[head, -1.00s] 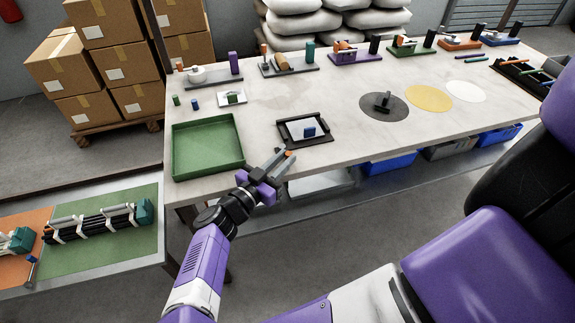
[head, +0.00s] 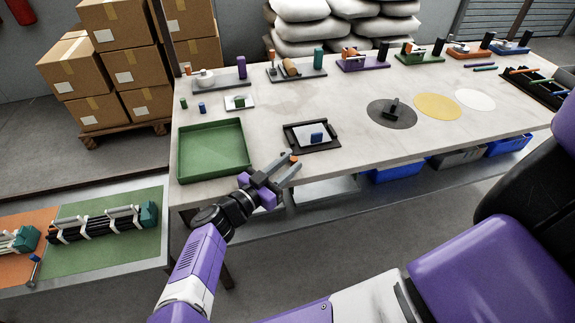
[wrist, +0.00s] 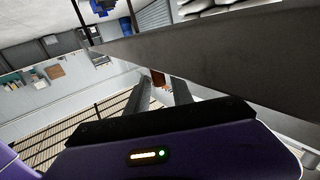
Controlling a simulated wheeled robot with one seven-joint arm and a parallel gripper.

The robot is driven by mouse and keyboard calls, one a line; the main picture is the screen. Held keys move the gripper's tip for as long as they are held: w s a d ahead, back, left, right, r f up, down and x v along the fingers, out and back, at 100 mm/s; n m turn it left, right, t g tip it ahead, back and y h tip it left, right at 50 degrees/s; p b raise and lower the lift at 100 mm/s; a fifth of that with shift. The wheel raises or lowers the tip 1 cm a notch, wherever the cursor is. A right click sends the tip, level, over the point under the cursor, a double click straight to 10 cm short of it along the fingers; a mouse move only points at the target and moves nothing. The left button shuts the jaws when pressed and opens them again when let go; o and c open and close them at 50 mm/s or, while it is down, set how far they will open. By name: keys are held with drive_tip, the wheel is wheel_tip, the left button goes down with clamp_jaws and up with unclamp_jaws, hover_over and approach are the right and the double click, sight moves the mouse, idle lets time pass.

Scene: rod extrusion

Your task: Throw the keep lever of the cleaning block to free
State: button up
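My gripper (head: 277,172) is over the near edge of the table, in front of the black tray. Its fingers appear apart; in the wrist view the two grey fingers (wrist: 160,91) also stand apart. A small orange patch shows at the fingertips, and I cannot tell what it belongs to. Several fixtures stand along the table's back, far from my gripper. One has a grey base (head: 222,82), a white round part and a purple block; another has a grey base (head: 297,73), a tan roller and a teal block. I cannot tell which is the cleaning block, nor its lever's position.
A green tray (head: 213,171) and a black-framed tray (head: 318,148) lie near the front edge. A dark disc (head: 378,117) carries an upright grey part. Yellow (head: 438,106) and white (head: 475,99) discs lie right of it. The table between is mostly clear.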

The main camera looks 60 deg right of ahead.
drive_tip(key=b+v, duration=0.1)
drive_tip(key=v, duration=0.6)
drive_tip(key=shift+a, duration=0.4)
drive_tip(key=shift+w, duration=0.15)
idle(0.3)
drive_tip(key=s+a+f+n+t+y, duration=0.1)
drive_tip(key=s+a+n+t, duration=0.25)
drive_tip(key=a, duration=0.45)
drive_tip(key=s+a+f+n+t+y+p, duration=0.1)
drive_tip(key=s+a+n+t, duration=0.15)
drive_tip(key=a+t, duration=0.35)
drive_tip(key=s+a+f+n+t+y, duration=0.15)
drive_tip(key=s+a+t, duration=0.25)
drive_tip(key=a, duration=0.5)
drive_tip(key=s+a+r+n+t+y, duration=0.1)
drive_tip(key=s+r+n+t+y, duration=0.2)
drive_tip(key=s+n+t+y, duration=0.5)
drive_tip(key=s+d+r+n+g+y+p, duration=0.1)
drive_tip(key=s+d+r+n+y, duration=0.1)
drive_tip(key=r+n+y, duration=0.3)
drive_tip(key=shift+s+r+n+y, duration=0.35)
drive_tip(key=shift+s+r, duration=0.3)
drive_tip(key=shift+r, duration=0.25)
